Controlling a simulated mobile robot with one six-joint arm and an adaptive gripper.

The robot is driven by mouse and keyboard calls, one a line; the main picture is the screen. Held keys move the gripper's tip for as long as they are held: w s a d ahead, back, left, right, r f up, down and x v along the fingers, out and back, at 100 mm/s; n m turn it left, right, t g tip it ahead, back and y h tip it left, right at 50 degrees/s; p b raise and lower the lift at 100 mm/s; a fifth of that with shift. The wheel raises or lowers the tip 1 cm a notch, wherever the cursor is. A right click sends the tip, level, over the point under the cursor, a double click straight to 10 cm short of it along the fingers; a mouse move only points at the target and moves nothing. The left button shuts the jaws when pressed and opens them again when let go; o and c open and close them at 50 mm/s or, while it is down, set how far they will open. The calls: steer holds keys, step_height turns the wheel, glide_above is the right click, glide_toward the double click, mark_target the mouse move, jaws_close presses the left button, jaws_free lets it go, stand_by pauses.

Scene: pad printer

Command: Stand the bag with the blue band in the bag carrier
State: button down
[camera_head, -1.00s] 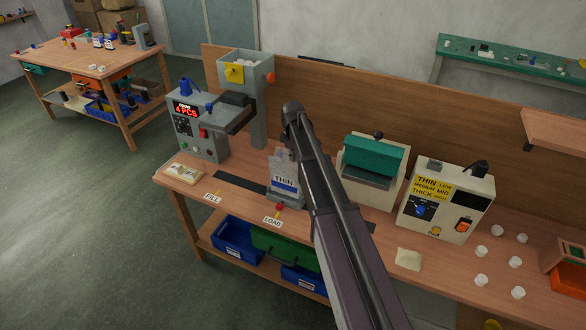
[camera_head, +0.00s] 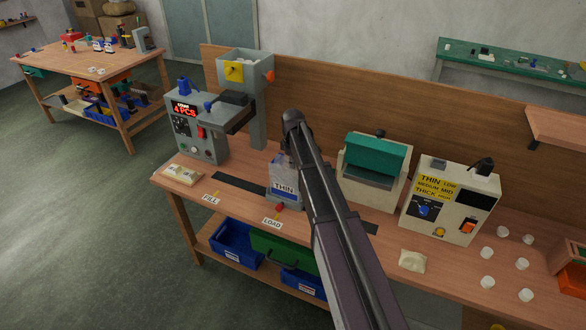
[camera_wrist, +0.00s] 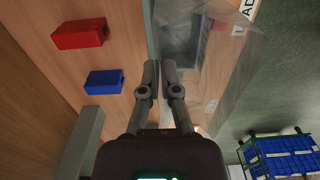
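The bag with the blue band (camera_head: 284,176) is a clear bag with a white THIN label. It is upright at the grey bag carrier (camera_head: 289,204), and the blue band now barely shows at the carrier's front. In the wrist view its clear film (camera_wrist: 222,65) spreads to the right of my fingers. My gripper (camera_wrist: 160,66) has its fingertips close together, pinching the bag; in the head view my arm hides it. The carrier stands behind the LOAD label (camera_head: 272,222). Whether the bag's bottom touches the carrier floor is hidden.
A filling machine (camera_head: 196,128) with a hopper stands to the left. A teal-topped machine (camera_head: 374,165) and a sealer with a dial (camera_head: 447,200) stand to the right. A red block (camera_wrist: 80,34) and a blue block (camera_wrist: 104,82) are left of my fingers.

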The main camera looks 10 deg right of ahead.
steer(key=shift+f, duration=0.15)
steer(key=c, duration=1.3)
jaws_free()
steer(key=o, duration=0.5)
step_height(320, 180, up, 12)
steer(key=p, duration=1.2)
